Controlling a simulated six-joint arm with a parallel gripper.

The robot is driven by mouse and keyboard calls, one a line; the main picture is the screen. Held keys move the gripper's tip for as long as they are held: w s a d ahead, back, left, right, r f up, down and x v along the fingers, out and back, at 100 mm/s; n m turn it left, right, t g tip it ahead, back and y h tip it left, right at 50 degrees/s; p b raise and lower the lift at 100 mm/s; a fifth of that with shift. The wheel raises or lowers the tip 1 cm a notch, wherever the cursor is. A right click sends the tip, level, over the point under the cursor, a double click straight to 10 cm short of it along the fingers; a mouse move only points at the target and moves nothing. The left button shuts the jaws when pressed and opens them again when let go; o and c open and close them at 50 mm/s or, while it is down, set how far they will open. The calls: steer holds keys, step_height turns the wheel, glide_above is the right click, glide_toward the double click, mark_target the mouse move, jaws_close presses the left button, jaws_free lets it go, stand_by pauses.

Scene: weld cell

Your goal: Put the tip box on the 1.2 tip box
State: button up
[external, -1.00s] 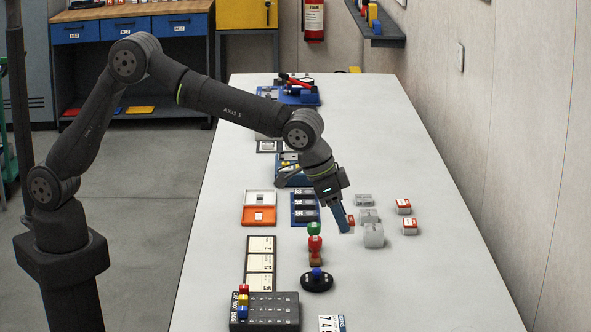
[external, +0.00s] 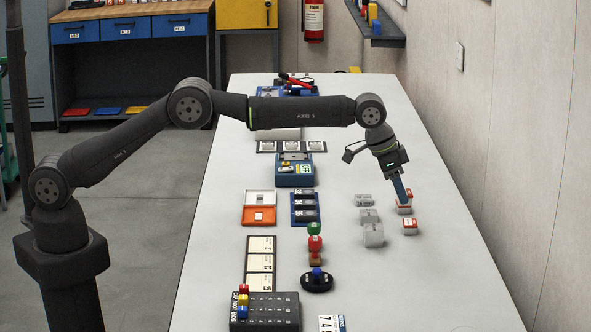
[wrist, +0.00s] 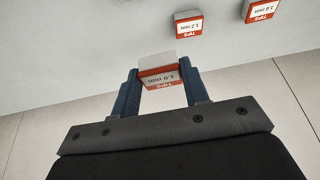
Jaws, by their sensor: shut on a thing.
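My gripper (external: 403,198) is shut on a small white and red tip box (wrist: 159,75), whose label reads 1.0 mm upside down in the wrist view. The 1.2 tip box (wrist: 188,25), also white and red, stands on the table beyond the held box in the wrist view, with a gap between them in the picture. In the external view my fingertips are just above the farther of two red-and-white boxes (external: 404,209), which seems to be the 1.2 box. The fingers partly hide the held box there.
Another tip box (wrist: 261,10) stands at the top right of the wrist view; the nearer box (external: 410,227) shows in the external view. Several grey-white blocks (external: 373,236) stand just left. The table (external: 440,280) is clear to the right and front.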

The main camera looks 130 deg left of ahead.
steer(key=a+f, duration=0.1)
steer(key=a, duration=0.1)
steer(key=s+a+f, duration=0.1)
steer(key=a, duration=0.1)
steer(key=a+f, duration=0.1)
steer(key=shift+s+a+f, duration=0.3)
steer(key=shift+a, duration=0.1)
steer(key=shift+f, duration=2)
steer(key=shift+f, duration=0.15)
steer(key=o, duration=1)
steer(key=v, duration=1.2)
